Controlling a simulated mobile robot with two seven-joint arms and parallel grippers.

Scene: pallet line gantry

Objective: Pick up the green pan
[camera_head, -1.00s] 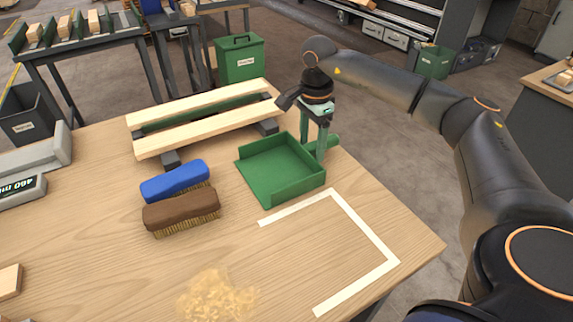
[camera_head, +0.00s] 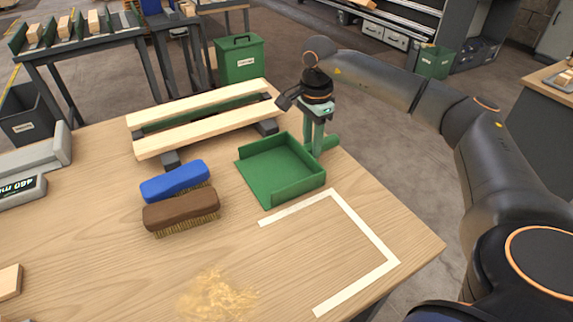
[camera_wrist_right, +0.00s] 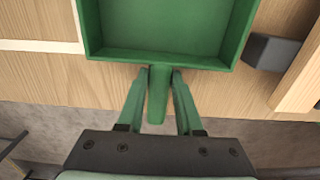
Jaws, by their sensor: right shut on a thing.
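The green pan (camera_head: 280,168) lies on the wooden table behind the white taped corner, its open side facing left. Its handle sticks out at the right, at the table's far right edge. My right gripper (camera_head: 318,152) points down over the handle and is shut on it. In the right wrist view the two fingers of the gripper (camera_wrist_right: 161,82) lie on either side of the handle (camera_wrist_right: 158,100), close to the back wall of the pan (camera_wrist_right: 160,57). The pan looks to rest on the table. My left gripper is not in view.
A blue brush (camera_head: 174,181) and a brown brush (camera_head: 181,211) lie left of the pan. A slatted wooden rack (camera_head: 200,136) stands behind them. Sawdust (camera_head: 218,297) lies at the front. White tape (camera_head: 365,232) marks a bare patch on the table.

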